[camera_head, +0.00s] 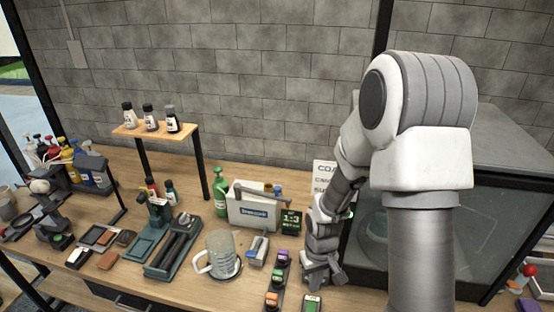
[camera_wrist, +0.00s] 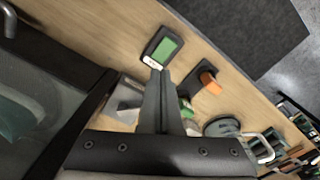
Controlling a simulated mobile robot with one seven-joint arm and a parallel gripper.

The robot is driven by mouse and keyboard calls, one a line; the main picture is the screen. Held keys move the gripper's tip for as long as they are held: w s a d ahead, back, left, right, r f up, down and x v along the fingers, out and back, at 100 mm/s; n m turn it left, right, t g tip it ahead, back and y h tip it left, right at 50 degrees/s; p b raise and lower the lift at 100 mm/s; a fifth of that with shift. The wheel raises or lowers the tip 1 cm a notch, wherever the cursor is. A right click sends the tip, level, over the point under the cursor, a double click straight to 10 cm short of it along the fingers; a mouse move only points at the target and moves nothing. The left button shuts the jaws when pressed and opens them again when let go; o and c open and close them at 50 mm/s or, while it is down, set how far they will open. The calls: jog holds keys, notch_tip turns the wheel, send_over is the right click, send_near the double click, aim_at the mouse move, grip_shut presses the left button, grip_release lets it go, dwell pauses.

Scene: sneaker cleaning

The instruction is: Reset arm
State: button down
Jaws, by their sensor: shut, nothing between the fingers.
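My gripper (camera_head: 322,278) hangs low over the workbench, in front of the glass-fronted cabinet. My arm folds down to it from the upper right. In the wrist view my gripper (camera_wrist: 160,75) has its two fingers pressed together, with nothing between them. Their tips show close to a small dark device with a green screen (camera_wrist: 162,48). That device also shows at the front edge in the head view (camera_head: 312,304). I cannot tell whether the tips touch it.
The glass-fronted cabinet (camera_head: 420,245) stands right beside my arm. A clear pitcher (camera_head: 221,250), a white box (camera_head: 252,210) and a dark strip with coloured blocks (camera_head: 279,280) are left of my gripper. A small wooden shelf (camera_head: 155,129) holds bottles. The bench is crowded.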

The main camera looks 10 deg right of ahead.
notch_tip(320, 180, up, 18)
jog(key=s+d+m+t, duration=0.1)
jog(key=s+t, duration=0.1)
jog(key=t, duration=0.1)
jog(key=s+a+r+m+t, duration=0.1)
jog(key=s+r+t, duration=0.1)
jog(key=s+r, duration=1)
jog(key=shift+t, duration=0.3)
jog(key=shift+w+r, duration=0.1)
